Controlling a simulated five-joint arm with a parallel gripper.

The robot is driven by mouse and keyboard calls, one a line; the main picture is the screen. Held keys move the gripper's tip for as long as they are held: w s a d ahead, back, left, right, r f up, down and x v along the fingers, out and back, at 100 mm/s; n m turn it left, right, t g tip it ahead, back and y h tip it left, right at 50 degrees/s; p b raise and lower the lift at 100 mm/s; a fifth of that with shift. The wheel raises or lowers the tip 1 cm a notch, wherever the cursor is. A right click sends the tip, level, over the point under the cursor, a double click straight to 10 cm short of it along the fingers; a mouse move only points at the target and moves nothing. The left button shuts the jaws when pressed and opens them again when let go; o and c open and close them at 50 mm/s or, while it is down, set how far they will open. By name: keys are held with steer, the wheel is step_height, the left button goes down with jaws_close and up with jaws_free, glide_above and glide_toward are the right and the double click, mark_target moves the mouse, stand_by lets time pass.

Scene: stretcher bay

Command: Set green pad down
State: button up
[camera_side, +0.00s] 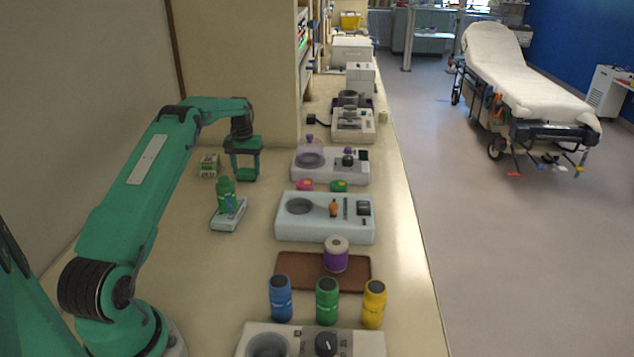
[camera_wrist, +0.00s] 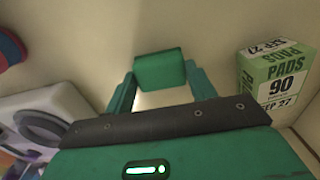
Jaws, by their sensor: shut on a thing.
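My gripper (camera_side: 245,172) points down over the counter, to the left of the white device with the purple dome. In the wrist view a dark green block, which I take as the green pad (camera_wrist: 160,68), sits between the two fingers of my gripper (camera_wrist: 160,92). The fingers are shut on its sides. In the side view the pad is hard to tell from the same-coloured fingers. I cannot tell whether its underside touches the counter (camera_side: 270,215).
A green and white PADS box (camera_wrist: 275,75) stands close by, also in the side view (camera_side: 208,165). A green bottle (camera_side: 226,195) stands on a small pale base in front. White devices (camera_side: 325,232) line the right. A pink (camera_side: 305,185) and a green piece (camera_side: 339,186) lie between two devices.

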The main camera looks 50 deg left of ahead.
mark_target(247, 170)
steer(key=shift+f, duration=0.1)
steer(key=o, duration=1)
steer(key=shift+c, duration=0.2)
step_height(247, 170, up, 12)
steer(key=shift+r, duration=0.2)
steer(key=shift+d, duration=0.1)
